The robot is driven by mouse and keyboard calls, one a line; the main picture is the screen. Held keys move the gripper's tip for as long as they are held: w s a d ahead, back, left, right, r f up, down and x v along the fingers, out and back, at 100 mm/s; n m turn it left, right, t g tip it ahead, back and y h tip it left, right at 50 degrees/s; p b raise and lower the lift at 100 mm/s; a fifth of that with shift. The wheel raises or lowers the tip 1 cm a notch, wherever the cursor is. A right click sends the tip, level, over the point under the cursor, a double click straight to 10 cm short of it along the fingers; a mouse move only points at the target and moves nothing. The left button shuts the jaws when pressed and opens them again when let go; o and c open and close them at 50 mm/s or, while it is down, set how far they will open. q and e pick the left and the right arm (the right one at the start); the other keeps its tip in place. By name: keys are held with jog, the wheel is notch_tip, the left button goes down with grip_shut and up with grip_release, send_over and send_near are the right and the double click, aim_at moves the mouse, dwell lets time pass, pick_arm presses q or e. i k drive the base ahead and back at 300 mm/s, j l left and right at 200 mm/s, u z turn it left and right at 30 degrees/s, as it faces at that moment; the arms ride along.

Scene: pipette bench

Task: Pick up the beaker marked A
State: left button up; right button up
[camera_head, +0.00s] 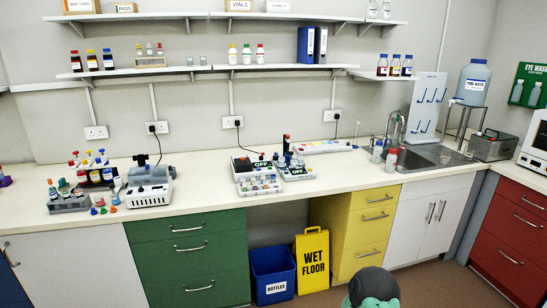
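I cannot make out a beaker marked A; no letter A is legible on any vessel. Two small clear vessels (196,61) stand on the lower wall shelf, too small to identify. More clear glassware (379,9) stands on the upper shelf at the right. Neither of my grippers is in view.
The white bench (215,178) runs along the wall. Bottles in a rack (68,203) and devices (149,190) crowd its left; trays (257,178) stand mid-bench. A sink (432,157) is at right. A blue bin (273,274) and yellow wet-floor sign (312,262) stand below.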

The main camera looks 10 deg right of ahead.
aim_at(470, 152)
jog(key=l+z, duration=0.1)
jog(key=l, duration=0.85)
jog(key=i+l, duration=0.1)
jog(key=l, duration=0.9)
jog(key=l+z, duration=0.15)
jog(key=l, duration=0.8)
jog(key=i, duration=0.05)
